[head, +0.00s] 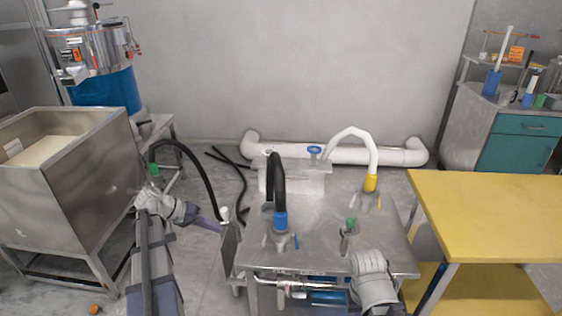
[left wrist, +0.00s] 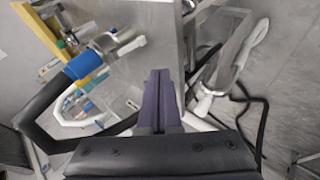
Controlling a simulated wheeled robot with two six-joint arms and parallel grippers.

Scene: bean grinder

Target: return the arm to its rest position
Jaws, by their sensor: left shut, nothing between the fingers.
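My left arm comes in from the lower left in the head view. Its gripper (head: 214,227) points right, with dark purple fingers at the left side of the steel table (head: 325,205). In the left wrist view the gripper (left wrist: 160,74) has its two fingers pressed together with nothing between them. My right arm's grey wrist (head: 370,278) is at the table's front right edge. Its fingers cannot be made out.
A steel bin (head: 65,190) stands left of my left arm, with a green-ended black hose (head: 190,155) behind it. Blue-collared (head: 280,220) and yellow-collared (head: 371,183) hoses rise from the steel table. A yellow table (head: 490,215) stands at right.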

